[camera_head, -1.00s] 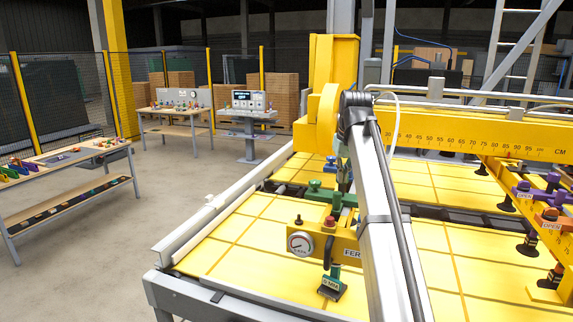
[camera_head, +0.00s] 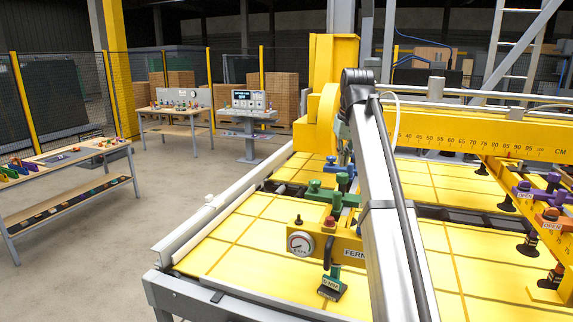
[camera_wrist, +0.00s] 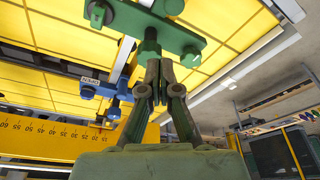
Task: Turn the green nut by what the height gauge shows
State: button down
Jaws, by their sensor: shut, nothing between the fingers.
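A green crossbar (camera_head: 333,197) stands on the near yellow beam, with green knobs (camera_head: 343,179) on it; I cannot tell which is the green nut. The wrist view shows a green bar (camera_wrist: 187,42) with a green lobed knob (camera_wrist: 98,13) and a dark threaded stem (camera_wrist: 151,46). My gripper (camera_wrist: 162,72) is shut and empty, with its fingertips close to that stem; I cannot tell whether they touch.
A round dial (camera_head: 300,244) and a red button (camera_head: 329,223) are on the near beam. Blue fittings (camera_wrist: 118,88) lie beyond the green bar. Purple and orange fittings (camera_head: 548,218) stand at right. A side table (camera_head: 65,159) at left holds coloured parts. The floor between is clear.

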aim_at(342, 185)
jog(key=shift+r, duration=0.35)
jog(key=shift+d, duration=0.1)
jog(key=shift+w+d+f+b, duration=0.15)
jog(key=shift+d+f, duration=0.3)
jog(key=shift+f, duration=0.55)
jog(key=shift+w+d+f+b, duration=0.15)
jog(key=shift+d+f, duration=0.3)
jog(key=shift+f, duration=0.6)
jog(key=shift+w+d+f+b, duration=0.15)
jog(key=shift+d+f, duration=0.3)
jog(key=shift+f, duration=0.55)
jog(key=shift+a+r+p, duration=0.15)
jog(key=shift+a+p, duration=0.05)
jog(key=shift+p, duration=0.2)
